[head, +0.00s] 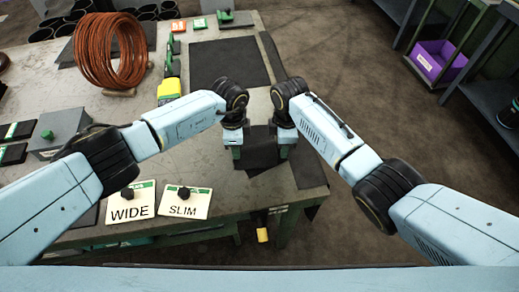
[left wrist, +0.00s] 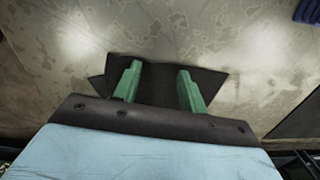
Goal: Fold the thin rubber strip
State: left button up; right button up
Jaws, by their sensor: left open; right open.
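A thin dark rubber strip (head: 262,153) lies on the table near its front right, between and under my two grippers. My left gripper (head: 236,153) is at the strip's left side, pointing down. My right gripper (head: 285,152) is at its right side, also pointing down. In the left wrist view my left gripper's two green fingers (left wrist: 158,88) are apart, with dark rubber (left wrist: 158,78) showing between and beyond them. The rubber has angled corners there; whether the fingers touch it is unclear. The grippers hide parts of the strip in the head view.
Signs reading WIDE (head: 130,207) and SLIM (head: 185,208) stand at the table's front. A dark mat (head: 225,62) lies farther back. A copper-coloured coil (head: 108,50) stands at back left. Another dark sheet (head: 309,172) lies by the right edge. A purple bin (head: 436,62) is off the table.

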pick_arm(q)
jog(key=shift+f, duration=0.1)
pick_arm(e)
jog(key=shift+f, duration=0.2)
jog(key=shift+f, duration=0.25)
pick_arm(q)
grip_shut()
pick_arm(e)
grip_shut()
pick_arm(q)
jog(key=shift+s+a, duration=0.1)
pick_arm(e)
jog(key=shift+r, duration=0.1)
